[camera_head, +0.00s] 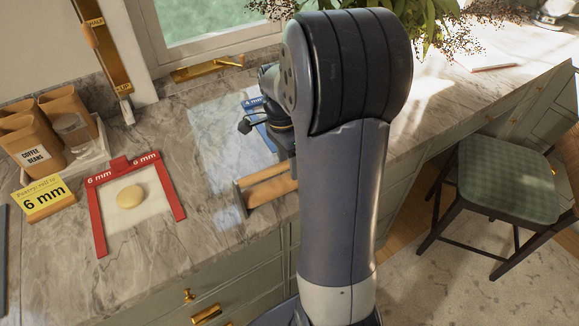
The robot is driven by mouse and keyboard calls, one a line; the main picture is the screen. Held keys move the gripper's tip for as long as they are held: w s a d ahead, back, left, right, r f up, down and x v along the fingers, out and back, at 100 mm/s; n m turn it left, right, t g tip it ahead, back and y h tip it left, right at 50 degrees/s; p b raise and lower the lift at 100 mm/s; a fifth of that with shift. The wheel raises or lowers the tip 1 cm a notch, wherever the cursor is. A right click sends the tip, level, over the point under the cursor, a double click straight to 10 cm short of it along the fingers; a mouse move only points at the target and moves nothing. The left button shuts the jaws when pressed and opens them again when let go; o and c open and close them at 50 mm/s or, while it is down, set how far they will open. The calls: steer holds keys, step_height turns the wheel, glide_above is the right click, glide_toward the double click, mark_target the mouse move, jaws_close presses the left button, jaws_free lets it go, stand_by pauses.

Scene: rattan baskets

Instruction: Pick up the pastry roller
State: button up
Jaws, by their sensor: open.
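A light-brown wooden piece (268,187), which looks like the pastry roller, lies in a dark-edged holder (237,197) near the counter's front edge. My arm hides its right part, so I cannot see its full length. My gripper (246,124) is over the counter behind the wooden piece, above a blue 4 mm frame (257,107). It is open and apart from the wooden piece. My arm hides part of the gripper.
A red 6 mm frame (97,222) surrounds a round of dough (131,197) on the left. A yellow 6 mm card (45,198) and a tray of canisters (50,120) stand further left. A green-topped stool (508,184) is at the right.

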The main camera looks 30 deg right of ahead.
steer(key=shift+s+f, duration=0.1)
steer(key=shift+f, duration=0.25)
steer(key=shift+c, duration=0.4)
jaws_close()
